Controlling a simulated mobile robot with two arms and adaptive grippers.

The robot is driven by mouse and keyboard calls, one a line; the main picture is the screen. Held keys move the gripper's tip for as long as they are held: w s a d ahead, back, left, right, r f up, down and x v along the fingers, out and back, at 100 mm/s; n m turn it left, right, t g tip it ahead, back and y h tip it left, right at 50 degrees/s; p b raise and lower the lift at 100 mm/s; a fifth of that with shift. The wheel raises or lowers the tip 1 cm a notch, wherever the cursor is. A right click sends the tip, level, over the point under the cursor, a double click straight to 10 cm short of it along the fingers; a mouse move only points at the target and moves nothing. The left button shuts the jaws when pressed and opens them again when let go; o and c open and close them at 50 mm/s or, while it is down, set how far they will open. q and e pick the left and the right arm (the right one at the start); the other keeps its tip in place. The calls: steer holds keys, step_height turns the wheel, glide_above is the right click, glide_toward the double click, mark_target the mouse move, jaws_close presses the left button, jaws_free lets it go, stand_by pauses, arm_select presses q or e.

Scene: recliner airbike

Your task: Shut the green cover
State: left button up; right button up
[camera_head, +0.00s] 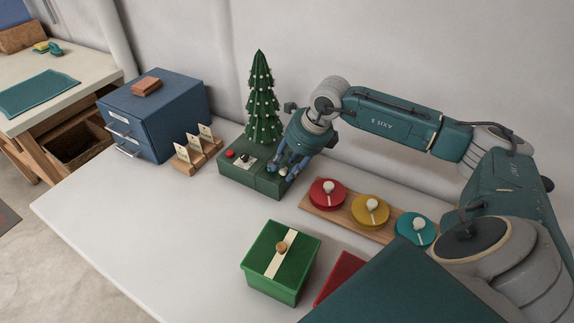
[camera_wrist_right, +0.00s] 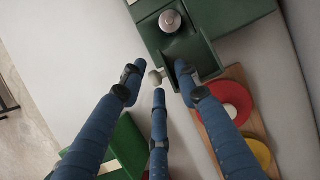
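A dark green box base (camera_head: 240,174) carries a small tree (camera_head: 263,100), a red button and a pale switch plate. In the right wrist view the base (camera_wrist_right: 228,12) has an open compartment with a round silver thing (camera_wrist_right: 170,21). A dark green flap, apparently the cover (camera_wrist_right: 187,82), stands beside the compartment, partly hidden by a finger. A pale knob (camera_wrist_right: 155,77) shows by it. My right gripper (camera_head: 284,172) is at the base's right end; its three blue fingers (camera_wrist_right: 158,80) are spread around the knob, with gaps visible. My left gripper is out of view.
A green lidded box with a cream band (camera_head: 265,275) stands in front. A wooden board (camera_head: 320,207) with red, yellow and teal discs lies to the right. A blue drawer cabinet (camera_head: 165,115) and a card holder (camera_head: 196,153) stand left. The table's front left is clear.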

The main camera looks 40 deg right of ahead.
jaws_close()
steer(key=shift+r, duration=0.1)
steer(key=shift+w+a+r+g+p, duration=0.3)
steer(key=shift+r+g+p, duration=0.1)
steer(key=shift+p, duration=0.5)
steer(key=shift+w+a+r+g+h+p, duration=0.2)
steer(key=shift+w+g+h+p, duration=0.35)
steer(key=shift+g+p, duration=0.45)
steer(key=shift+w+a+g+h, duration=0.1)
steer(key=shift+w+g+h, duration=0.25)
steer(key=shift+g, duration=0.35)
steer(key=shift+w+a+g+h+b, duration=0.2)
steer(key=shift+w+g+h+b, duration=0.15)
steer(key=shift+g, duration=0.55)
